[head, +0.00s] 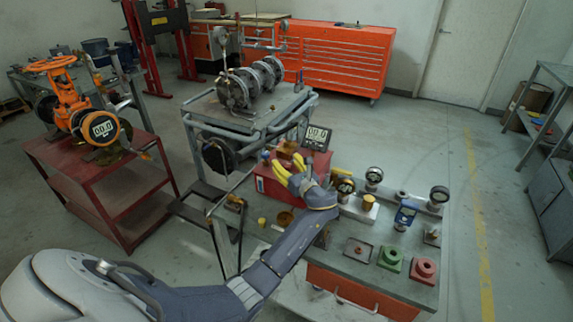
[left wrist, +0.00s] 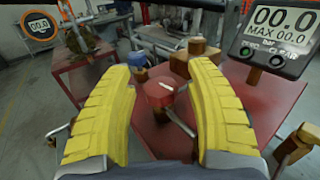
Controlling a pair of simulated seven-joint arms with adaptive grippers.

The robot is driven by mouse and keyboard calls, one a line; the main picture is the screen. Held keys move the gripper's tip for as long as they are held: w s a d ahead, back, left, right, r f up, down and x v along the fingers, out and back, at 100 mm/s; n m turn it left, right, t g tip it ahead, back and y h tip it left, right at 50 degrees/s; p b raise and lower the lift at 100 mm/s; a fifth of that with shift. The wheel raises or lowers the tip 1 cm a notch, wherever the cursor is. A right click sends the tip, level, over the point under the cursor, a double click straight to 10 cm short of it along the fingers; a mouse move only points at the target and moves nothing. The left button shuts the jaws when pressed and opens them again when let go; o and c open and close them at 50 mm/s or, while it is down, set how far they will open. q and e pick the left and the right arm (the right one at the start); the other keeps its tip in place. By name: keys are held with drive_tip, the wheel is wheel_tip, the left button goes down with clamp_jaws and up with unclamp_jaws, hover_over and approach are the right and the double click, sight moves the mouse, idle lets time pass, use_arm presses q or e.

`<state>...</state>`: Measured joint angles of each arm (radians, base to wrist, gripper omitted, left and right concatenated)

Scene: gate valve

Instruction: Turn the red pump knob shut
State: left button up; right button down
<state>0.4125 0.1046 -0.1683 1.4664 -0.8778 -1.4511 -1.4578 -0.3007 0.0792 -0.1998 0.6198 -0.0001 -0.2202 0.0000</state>
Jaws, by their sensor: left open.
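The red knob (left wrist: 158,93), with a white mark on top, shows in the left wrist view above the red pump box (left wrist: 160,132). My left gripper (left wrist: 168,72) is open, and its two yellow fingers stand on either side of the knob in that view. Whether they touch it I cannot tell. In the head view my left gripper (head: 288,167) is over the red pump box (head: 262,185) on the bench, and the red knob is not clearly visible there. A digital gauge (head: 318,137) stands just behind; in the left wrist view its display (left wrist: 277,30) reads 00.0. My right gripper is not in view.
A blue knob (left wrist: 138,60) and a brass fitting (left wrist: 195,47) are close to the fingers. Several gauges and a blue meter (head: 405,214) stand right on the bench. A red cart (head: 100,180) with an orange valve (head: 68,95) is at left. Floor at right is clear.

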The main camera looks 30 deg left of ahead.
use_arm(q)
drive_tip(key=shift+o, duration=0.2)
drive_tip(key=c, duration=1.2)
drive_tip(key=shift+t, duration=0.3)
drive_tip(key=m+t+h, duration=0.2)
drive_tip(key=m+t, duration=0.1)
drive_tip(key=shift+s+a+h, duration=0.1)
drive_tip(key=shift+h, duration=0.3)
clamp_jaws()
drive_tip(key=m+t+h, duration=0.4)
drive_tip(key=h, duration=0.2)
drive_tip(key=shift+m, duration=0.4)
drive_tip(key=m+t+h, duration=0.1)
drive_tip(key=m+h, duration=0.1)
drive_tip(key=h, duration=0.2)
drive_tip(key=shift+m, duration=0.3)
drive_tip(key=shift+f+m+h, duration=0.1)
drive_tip(key=shift+m+h, duration=1)
drive_tip(key=shift+h, duration=0.8)
drive_tip(key=shift+d+m+h, duration=0.2)
drive_tip(key=shift+m+h, duration=0.2)
drive_tip(key=shift+h, duration=0.2)
